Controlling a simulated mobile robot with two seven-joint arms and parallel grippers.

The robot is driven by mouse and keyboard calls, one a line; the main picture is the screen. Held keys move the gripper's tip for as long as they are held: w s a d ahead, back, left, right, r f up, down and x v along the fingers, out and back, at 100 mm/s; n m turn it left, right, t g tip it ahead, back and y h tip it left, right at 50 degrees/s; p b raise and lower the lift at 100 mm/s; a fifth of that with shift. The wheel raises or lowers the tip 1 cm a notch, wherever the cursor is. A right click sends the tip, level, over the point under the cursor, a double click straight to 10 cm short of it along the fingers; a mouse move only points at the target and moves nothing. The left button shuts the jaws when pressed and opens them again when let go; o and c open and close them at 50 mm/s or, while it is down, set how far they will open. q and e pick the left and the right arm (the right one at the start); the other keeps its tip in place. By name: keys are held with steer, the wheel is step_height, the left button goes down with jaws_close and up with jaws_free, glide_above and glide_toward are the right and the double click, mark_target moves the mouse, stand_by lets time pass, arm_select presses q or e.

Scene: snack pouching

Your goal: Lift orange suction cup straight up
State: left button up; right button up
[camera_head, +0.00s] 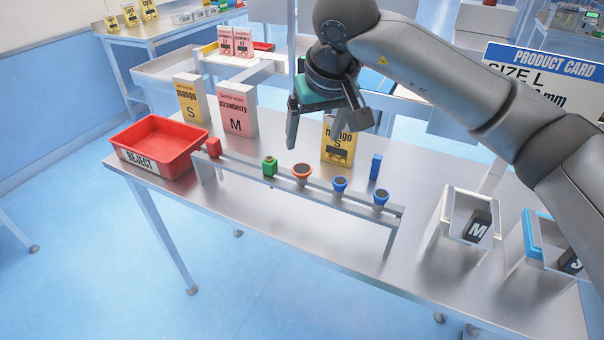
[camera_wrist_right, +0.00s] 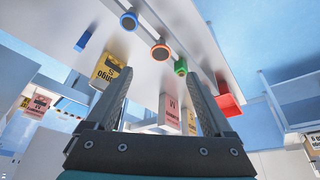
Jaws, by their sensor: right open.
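In the right wrist view the orange cup (camera_wrist_right: 160,52) shows beyond and between my fingertips. My right gripper (camera_head: 325,138) is open and empty. It hangs above and behind the rail, apart from the cup. In the right wrist view its two fingers (camera_wrist_right: 160,82) are spread wide. My left gripper is not in view.
A second blue cup (camera_head: 380,198) stands at the rail's right. A red REJECT bin (camera_head: 150,165) is at the left. Strawberry (camera_head: 236,108) and mango (camera_head: 190,98) boxes stand behind. Another mango box (camera_head: 338,145) is below my right gripper. Open-topped holders (camera_head: 455,232) stand right.

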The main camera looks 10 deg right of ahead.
steer(key=x, duration=1.4)
steer(key=shift+a+f, duration=0.1)
steer(key=shift+f, duration=0.2)
jaws_close()
steer(key=shift+r, duration=0.1)
step_height(320, 180, up, 20)
steer(key=shift+p, duration=0.4)
stand_by(0.5)
step_height(320, 180, up, 4)
steer(key=p, duration=0.4)
glide_above(303, 171)
steer(key=shift+w+r, duration=0.1)
steer(key=shift+w, duration=0.05)
